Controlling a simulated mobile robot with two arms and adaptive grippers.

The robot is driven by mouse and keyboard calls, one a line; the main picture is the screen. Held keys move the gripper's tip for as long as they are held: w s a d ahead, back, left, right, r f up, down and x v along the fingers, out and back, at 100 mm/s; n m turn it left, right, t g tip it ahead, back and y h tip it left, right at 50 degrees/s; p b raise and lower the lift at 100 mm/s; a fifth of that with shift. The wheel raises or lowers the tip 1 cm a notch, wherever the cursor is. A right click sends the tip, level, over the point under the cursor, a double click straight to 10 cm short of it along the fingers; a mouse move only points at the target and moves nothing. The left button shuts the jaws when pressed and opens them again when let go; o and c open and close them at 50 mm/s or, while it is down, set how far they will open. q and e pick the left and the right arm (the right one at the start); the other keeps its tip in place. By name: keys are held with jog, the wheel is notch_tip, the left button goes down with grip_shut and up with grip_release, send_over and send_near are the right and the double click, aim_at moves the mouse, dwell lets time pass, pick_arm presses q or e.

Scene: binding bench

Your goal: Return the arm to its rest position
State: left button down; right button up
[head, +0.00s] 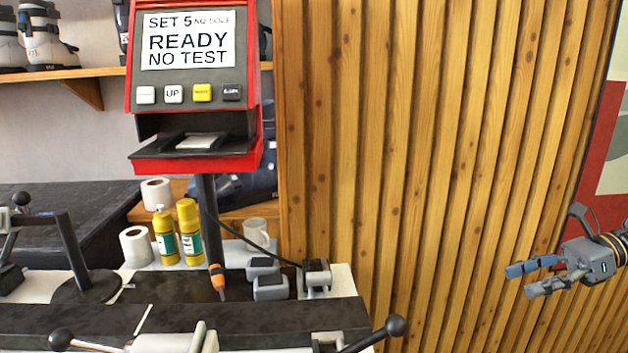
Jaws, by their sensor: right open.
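My right gripper (530,279) is at the right edge of the head view, in front of the wooden slat wall. Its two fingers, one blue-tipped and one grey, point left and are apart with nothing between them. It is well to the right of the bench and touches nothing that I can see. Only a short piece of my right arm shows behind it. My left gripper does not show.
A red test machine (252,100) reading "READY NO TEST" stands on a post over the bench (60,318). Yellow bottles (188,235), paper rolls (137,247), an orange-handled tool (217,278) and black-knobbed levers (396,326) are there. The slat wall (430,150) is behind.

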jog(key=w+a+f+m+t+y+p, duration=0.1)
jog(key=w+a+f+m+t, duration=0.35)
jog(key=f+m, duration=0.3)
jog(key=w+a+f+m+t+y+p, duration=0.1)
jog(key=w+a+f+m+t, duration=0.4)
jog(key=f, duration=0.3)
jog(key=s+f+m+t+h+p, duration=0.15)
jog(key=f+m+h, duration=0.35)
jog(key=f+m, duration=0.55)
jog(key=s+f+m+t+h+b, duration=0.1)
jog(key=s+f+m+t+h, duration=0.25)
jog(key=f+m, duration=0.75)
jog(key=s+f+m+g+h+p, duration=0.2)
jog(key=s+f+m+g+h, duration=0.5)
jog(key=s+f, duration=1.65)
jog(key=s+a+f+m+g, duration=0.2)
jog(key=s+f, duration=0.1)
jog(key=s, duration=0.6)
jog(key=s+a+f+m+g, duration=0.2)
jog(key=s+f+m, duration=0.1)
jog(key=s, duration=0.7)
jog(key=s+a+f+m+g, duration=0.2)
jog(key=s+g, duration=0.1)
jog(key=s, duration=0.6)
jog(key=shift+s+a+f+m, duration=0.2)
jog(key=shift+s+f+m, duration=0.1)
jog(key=shift+s+f, duration=0.1)
